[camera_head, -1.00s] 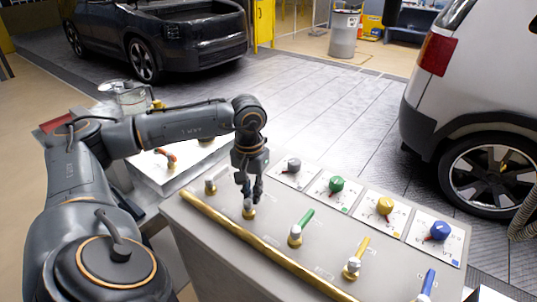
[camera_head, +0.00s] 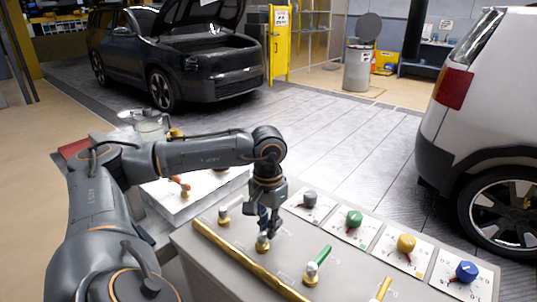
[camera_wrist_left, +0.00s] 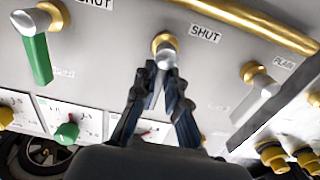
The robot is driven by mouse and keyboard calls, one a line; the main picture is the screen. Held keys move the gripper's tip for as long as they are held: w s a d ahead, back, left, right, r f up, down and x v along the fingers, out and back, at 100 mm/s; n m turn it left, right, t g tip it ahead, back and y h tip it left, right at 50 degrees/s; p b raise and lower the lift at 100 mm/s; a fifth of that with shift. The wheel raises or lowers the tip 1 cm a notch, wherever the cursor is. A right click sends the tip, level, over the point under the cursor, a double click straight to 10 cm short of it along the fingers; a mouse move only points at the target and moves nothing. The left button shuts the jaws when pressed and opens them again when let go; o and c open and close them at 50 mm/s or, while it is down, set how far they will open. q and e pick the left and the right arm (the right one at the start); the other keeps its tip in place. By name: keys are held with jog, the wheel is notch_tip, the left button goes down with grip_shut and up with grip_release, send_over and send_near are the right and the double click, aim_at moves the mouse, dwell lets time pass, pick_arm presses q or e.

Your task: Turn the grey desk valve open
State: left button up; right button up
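The grey desk valve (camera_head: 263,245) is on the sloped desk panel, with a brass base and a grey lever. In the left wrist view its round hub and lever (camera_wrist_left: 164,58) are in the middle, beside a SHUT label (camera_wrist_left: 205,34). My left gripper (camera_head: 268,226) is over this valve. In the wrist view its two dark fingertips (camera_wrist_left: 161,76) come together on both sides of the grey lever and seem to touch it. The fingers hide part of the lever. My right gripper is not in view.
A green-lever valve (camera_head: 315,266) stands to the right and a valve labelled PLAIN (camera_wrist_left: 258,85) on the other side. A brass pipe (camera_head: 245,262) runs along the panel. Grey (camera_head: 309,200), green (camera_head: 354,218), yellow (camera_head: 405,243) and blue (camera_head: 466,271) dials line the far edge.

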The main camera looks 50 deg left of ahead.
pick_arm(q)
jog(key=o, duration=0.4)
jog(key=shift+s, duration=0.2)
jog(key=shift+w+r, duration=0.1)
jog(key=shift+r, duration=0.25)
notch_tip(320, 180, up, 11)
jog(key=shift+r, duration=0.15)
